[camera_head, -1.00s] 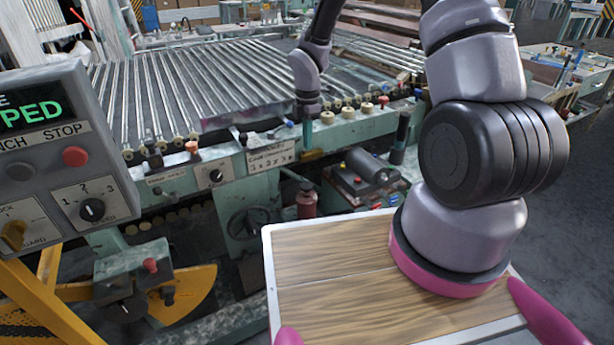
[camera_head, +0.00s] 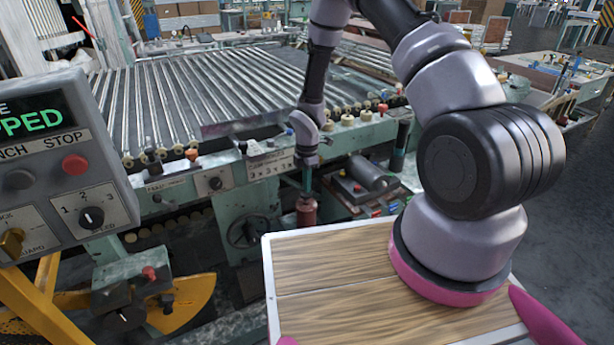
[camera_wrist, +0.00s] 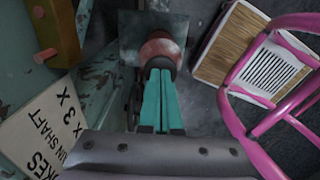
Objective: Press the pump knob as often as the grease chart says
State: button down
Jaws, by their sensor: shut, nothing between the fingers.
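The grease pump is a red cylinder (camera_head: 307,212) low at the front of the green machine, below the chart. In the wrist view its red body (camera_wrist: 162,46) shows with a dark knob (camera_wrist: 158,66) on top. My gripper (camera_head: 307,190) points straight down over it. Its teal fingers (camera_wrist: 160,82) are shut together and empty, with their tips at the knob; I cannot tell whether they touch it. The fingers hide part of the knob. The white grease chart (camera_head: 270,165) is on the machine front; part of it, with "SHAFT" and 3s, shows in the wrist view (camera_wrist: 42,128).
A handwheel (camera_head: 248,230) is left of the pump. A motor on a base (camera_head: 368,180) stands to its right. A grey control box (camera_head: 60,160) with a red button is at the left. My wooden-topped base is in front.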

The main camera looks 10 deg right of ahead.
jog(key=shift+f, duration=0.25)
